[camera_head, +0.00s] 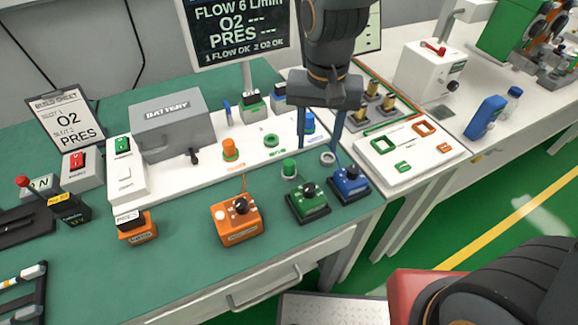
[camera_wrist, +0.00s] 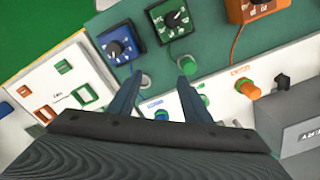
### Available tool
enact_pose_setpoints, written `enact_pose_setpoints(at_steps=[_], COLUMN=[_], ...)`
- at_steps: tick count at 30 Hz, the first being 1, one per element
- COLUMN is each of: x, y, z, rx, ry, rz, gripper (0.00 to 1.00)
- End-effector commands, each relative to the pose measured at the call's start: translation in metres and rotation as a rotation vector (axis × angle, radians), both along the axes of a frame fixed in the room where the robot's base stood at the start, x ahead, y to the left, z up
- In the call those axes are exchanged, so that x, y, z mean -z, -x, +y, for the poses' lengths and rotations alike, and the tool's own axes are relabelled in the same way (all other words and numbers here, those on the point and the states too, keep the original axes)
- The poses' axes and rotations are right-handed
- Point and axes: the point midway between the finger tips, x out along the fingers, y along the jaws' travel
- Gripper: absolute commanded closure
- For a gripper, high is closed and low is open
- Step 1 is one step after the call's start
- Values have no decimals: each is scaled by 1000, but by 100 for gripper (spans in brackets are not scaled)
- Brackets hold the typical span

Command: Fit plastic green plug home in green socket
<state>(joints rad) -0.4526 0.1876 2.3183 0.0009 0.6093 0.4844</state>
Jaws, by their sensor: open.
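The green plug (camera_head: 289,168) stands upright near the front edge of the white panel, behind the green box. The green socket (camera_head: 271,141) is a green ring on the panel, apart from the plug and farther back; it looks empty. My gripper (camera_head: 313,148) is open and empty above the panel, to the right of the plug and socket. In the wrist view my gripper (camera_wrist: 162,72) has its fingers apart; the right finger partly covers the green plug (camera_wrist: 188,65). The green socket (camera_wrist: 203,99) shows beside that finger.
An orange plug (camera_head: 230,149) stands on the panel at left. A grey ring (camera_head: 328,158) lies near my right fingertip. Green (camera_head: 309,203), blue (camera_head: 349,185) and orange (camera_head: 238,222) control boxes line the front. A grey battery box (camera_head: 172,125) stands at the back left.

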Motion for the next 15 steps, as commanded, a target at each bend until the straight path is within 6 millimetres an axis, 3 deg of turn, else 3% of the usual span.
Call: enact_pose_setpoints(at_steps=[1, 3, 6, 15], x=[2, 2, 2, 25], y=[2, 6, 10, 13], z=[19, 38, 56, 63], rx=[-7, -2, 3, 7], ry=[3, 7, 10, 14], rz=[7, 15, 20, 27], gripper=[55, 55, 55, 55])
